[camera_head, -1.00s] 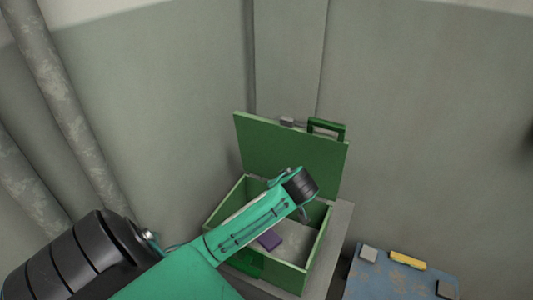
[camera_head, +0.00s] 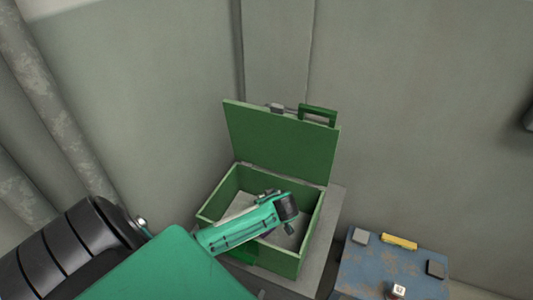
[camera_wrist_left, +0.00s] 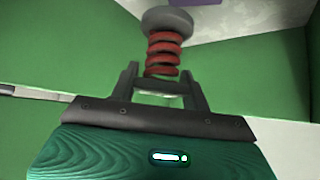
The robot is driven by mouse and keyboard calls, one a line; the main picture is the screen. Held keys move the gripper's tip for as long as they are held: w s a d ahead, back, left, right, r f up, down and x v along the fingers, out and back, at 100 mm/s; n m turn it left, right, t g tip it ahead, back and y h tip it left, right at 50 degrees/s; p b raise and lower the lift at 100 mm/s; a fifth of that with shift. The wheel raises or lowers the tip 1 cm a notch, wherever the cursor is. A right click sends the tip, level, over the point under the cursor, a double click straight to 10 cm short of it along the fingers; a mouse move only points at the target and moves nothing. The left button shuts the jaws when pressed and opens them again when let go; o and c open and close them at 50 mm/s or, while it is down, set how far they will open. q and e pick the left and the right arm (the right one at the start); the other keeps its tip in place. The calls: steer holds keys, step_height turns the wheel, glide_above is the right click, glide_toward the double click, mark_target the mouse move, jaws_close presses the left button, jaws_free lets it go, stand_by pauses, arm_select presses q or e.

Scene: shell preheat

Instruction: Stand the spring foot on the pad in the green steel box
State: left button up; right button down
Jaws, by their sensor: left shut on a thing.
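The green steel box (camera_head: 313,232) stands with its lid (camera_head: 280,143) raised at the back. My left arm reaches over the box from the left, and its dark wrist end is over the inside. In the left wrist view, my left gripper (camera_wrist_left: 160,82) is shut on the spring foot (camera_wrist_left: 163,52), a red coil with a grey round disc at the end away from the jaws. Green box walls surround it. A purple patch, perhaps the pad (camera_wrist_left: 195,2), shows at that view's top edge, apart from the disc. In the head view my arm hides the foot. My right gripper is out of view.
The box rests on a grey stand (camera_head: 327,222) near the wall. To the right is a worn blue surface (camera_head: 385,270) with grey blocks (camera_head: 361,236), a yellow bar (camera_head: 399,242) and a small white-topped cube (camera_head: 398,291). The raised lid borders the box's back.

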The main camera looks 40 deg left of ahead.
arm_select(q)
steer(key=shift+f, duration=0.6)
step_height(320, 180, down, 2)
steer(key=shift+f, duration=0.55)
steer(key=o, duration=1.2)
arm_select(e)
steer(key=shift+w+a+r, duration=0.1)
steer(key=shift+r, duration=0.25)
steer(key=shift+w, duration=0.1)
arm_select(q)
steer(key=shift+r, duration=0.25)
steer(key=v, duration=1.2)
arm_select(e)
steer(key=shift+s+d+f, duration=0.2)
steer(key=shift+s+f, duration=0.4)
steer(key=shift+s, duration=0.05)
